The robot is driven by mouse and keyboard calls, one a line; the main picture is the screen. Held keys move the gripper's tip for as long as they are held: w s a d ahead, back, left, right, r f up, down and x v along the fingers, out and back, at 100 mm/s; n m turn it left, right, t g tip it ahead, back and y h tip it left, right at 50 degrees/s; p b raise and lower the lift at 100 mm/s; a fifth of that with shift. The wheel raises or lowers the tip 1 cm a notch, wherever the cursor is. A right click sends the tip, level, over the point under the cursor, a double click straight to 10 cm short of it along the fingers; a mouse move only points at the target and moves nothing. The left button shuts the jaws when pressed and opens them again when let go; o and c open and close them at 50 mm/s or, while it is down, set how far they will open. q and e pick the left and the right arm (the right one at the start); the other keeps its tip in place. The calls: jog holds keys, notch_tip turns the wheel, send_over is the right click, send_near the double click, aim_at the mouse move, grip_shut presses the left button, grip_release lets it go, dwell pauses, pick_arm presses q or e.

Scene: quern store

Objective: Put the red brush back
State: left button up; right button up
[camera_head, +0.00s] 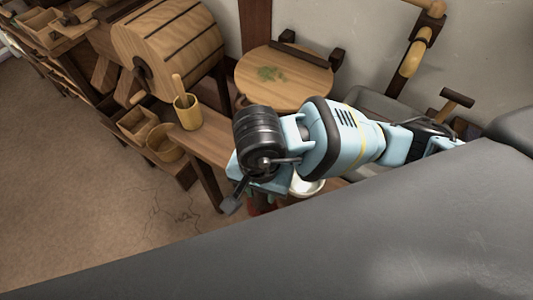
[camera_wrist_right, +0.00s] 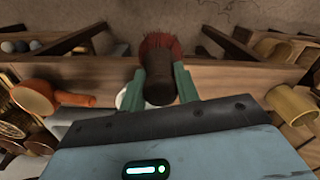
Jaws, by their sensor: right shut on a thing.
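The red brush (camera_wrist_right: 160,45) shows in the right wrist view, with red bristles at the far end and a dark round body towards me. My right gripper (camera_wrist_right: 159,84) is shut on it, one green finger on each side of the dark body. In the head view my right gripper (camera_head: 257,203) is over the front edge of the wooden bench (camera_head: 207,147). The arm mostly hides the brush there. A white bowl (camera_head: 304,186) is just right of the gripper, partly covered by the arm. My left gripper is not in view.
A yellow cup (camera_head: 187,112) with a wooden tool in it stands on the bench's left part. A round wooden board (camera_head: 284,92) and a large wooden drum (camera_head: 168,47) are behind. Wooden bins (camera_head: 138,124) are at left. An orange ladle (camera_wrist_right: 45,98) shows in the wrist view.

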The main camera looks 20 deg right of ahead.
jog(key=shift+w+d+f+p, duration=0.15)
jog(key=shift+w+d+f, duration=0.75)
jog(key=shift+w, duration=1.3)
jog(key=shift+w+d+f+p, duration=0.1)
jog(key=shift+w+d+f, duration=0.75)
jog(key=shift+w, duration=1.35)
jog(key=shift+w+d+f+p, duration=0.15)
jog(key=shift+w+d+f, duration=0.7)
jog(key=shift+w, duration=1.35)
jog(key=shift+d+r, duration=0.15)
jog(key=shift+d, duration=0.1)
jog(key=o, duration=0.9)
jog(key=shift+o, duration=0.2)
notch_tip(320, 180, up, 12)
